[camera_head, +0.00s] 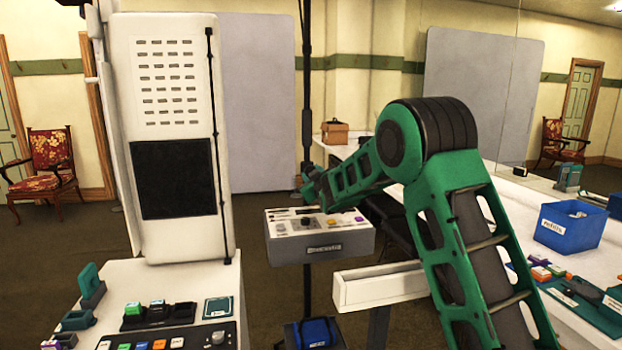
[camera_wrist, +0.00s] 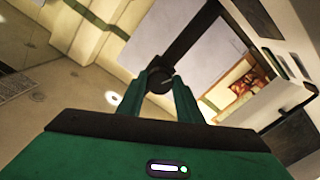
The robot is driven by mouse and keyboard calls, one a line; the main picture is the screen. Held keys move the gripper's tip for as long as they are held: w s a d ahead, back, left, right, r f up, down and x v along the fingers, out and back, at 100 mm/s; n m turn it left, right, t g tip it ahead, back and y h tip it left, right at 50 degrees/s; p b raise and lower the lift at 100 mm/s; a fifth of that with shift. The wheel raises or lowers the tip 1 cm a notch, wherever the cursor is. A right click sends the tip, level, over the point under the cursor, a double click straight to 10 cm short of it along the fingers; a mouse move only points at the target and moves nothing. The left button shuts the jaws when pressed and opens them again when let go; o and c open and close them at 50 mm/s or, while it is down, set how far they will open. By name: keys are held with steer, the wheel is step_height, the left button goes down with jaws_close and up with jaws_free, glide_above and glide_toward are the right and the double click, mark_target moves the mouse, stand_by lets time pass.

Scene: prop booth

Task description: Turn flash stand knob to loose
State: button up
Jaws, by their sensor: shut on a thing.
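The flash stand shows as a thin black upright pole (camera_head: 306,80) in the head view. In the wrist view, a dark pole (camera_wrist: 200,30) runs diagonally down to a round black knob (camera_wrist: 158,84). My gripper (camera_head: 309,180) is at the pole, above a grey control box. In the wrist view, my gripper's green fingers (camera_wrist: 160,80) are shut on the knob, one on each side. The knob is too small and too covered by the fingers to make out in the head view. Its turn position cannot be read.
The grey control box (camera_head: 340,246) with a pale panel sits just below my gripper. A tall white cabinet (camera_head: 178,235) stands to the left, with a console before it. A white ledge (camera_head: 375,290) is below my arm. A blue bin (camera_head: 570,228) stands on the right table.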

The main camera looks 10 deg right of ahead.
steer(key=shift+a+f+n, duration=0.1)
steer(key=shift+n, duration=3.35)
steer(key=shift+a+f+n, duration=0.1)
steer(key=shift+n, duration=3.35)
steer(key=shift+f, duration=0.1)
steer(key=o, duration=1)
steer(key=shift+o, duration=0.2)
steer(key=shift+d, duration=0.1)
steer(key=shift+r, duration=0.2)
steer(key=shift+s, duration=0.15)
